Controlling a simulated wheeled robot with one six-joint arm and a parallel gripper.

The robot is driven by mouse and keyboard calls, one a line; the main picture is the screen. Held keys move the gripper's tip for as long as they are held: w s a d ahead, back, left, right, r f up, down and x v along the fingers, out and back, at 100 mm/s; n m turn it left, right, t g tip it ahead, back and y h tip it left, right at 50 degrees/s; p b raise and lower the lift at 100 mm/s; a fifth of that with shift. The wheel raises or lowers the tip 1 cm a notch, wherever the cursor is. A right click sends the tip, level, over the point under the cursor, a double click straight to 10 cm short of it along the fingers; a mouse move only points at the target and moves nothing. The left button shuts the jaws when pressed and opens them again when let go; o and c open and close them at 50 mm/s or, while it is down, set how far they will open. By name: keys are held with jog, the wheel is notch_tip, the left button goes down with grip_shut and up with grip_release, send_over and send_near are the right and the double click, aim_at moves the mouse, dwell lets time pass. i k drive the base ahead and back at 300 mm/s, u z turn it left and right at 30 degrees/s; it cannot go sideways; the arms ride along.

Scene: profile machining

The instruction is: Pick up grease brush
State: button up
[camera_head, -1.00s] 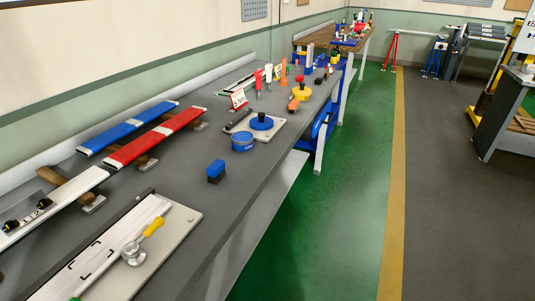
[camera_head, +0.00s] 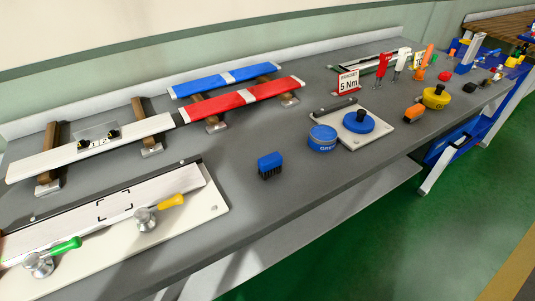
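A small brush with a blue top and dark bristles (camera_head: 270,165) stands upright on the grey workbench (camera_head: 310,195), near the middle of the view. A round blue tin (camera_head: 322,139) stands to its right, with partly readable lettering that starts like "GRE". A similar orange-topped brush (camera_head: 413,113) stands farther right. No label shows which brush is the grease brush. My gripper is not in view.
A blue disc with a black knob (camera_head: 358,122) sits on a pale plate. A yellow round piece (camera_head: 436,98) stands behind the orange brush. A white fixture plate (camera_head: 207,218) with clamps lies left. Red (camera_head: 240,98) and blue profiles rest on supports behind. Green floor lies right.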

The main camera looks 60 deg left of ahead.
aim_at(269, 165)
jog(key=u, duration=0.65)
jog(key=i, duration=0.8)
jog(key=u, duration=1.2)
jog(key=i, duration=0.2)
jog(key=u, duration=0.05)
